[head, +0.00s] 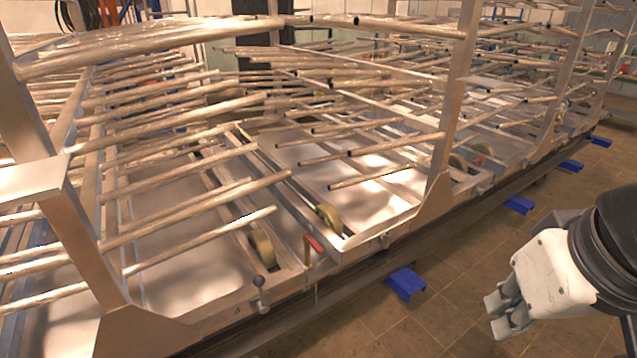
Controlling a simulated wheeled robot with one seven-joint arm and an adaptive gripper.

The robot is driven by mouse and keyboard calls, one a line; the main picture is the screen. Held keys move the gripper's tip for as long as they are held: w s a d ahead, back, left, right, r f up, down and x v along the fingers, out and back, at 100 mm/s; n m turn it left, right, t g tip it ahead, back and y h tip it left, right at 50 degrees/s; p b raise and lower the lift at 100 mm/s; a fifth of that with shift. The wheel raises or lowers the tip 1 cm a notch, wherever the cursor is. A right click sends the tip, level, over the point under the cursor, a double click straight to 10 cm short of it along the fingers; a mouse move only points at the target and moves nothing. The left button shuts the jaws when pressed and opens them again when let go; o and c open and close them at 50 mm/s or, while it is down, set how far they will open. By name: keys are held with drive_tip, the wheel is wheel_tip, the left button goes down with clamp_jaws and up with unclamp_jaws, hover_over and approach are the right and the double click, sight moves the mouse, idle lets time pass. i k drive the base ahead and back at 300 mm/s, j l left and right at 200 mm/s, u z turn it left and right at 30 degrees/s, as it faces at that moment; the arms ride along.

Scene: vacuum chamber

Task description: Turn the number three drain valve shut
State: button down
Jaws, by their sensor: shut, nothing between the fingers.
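My gripper (497,316) is at the lower right, over the tiled floor, outside the frame. It is shut and empty, well apart from the red handle.
A large metal rack (440,190) with rows of long protruding rods fills the left and middle. Blue blocks (405,284) stand along the floor beside the rail.

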sight(307, 236)
drive_tip(key=i, duration=0.9)
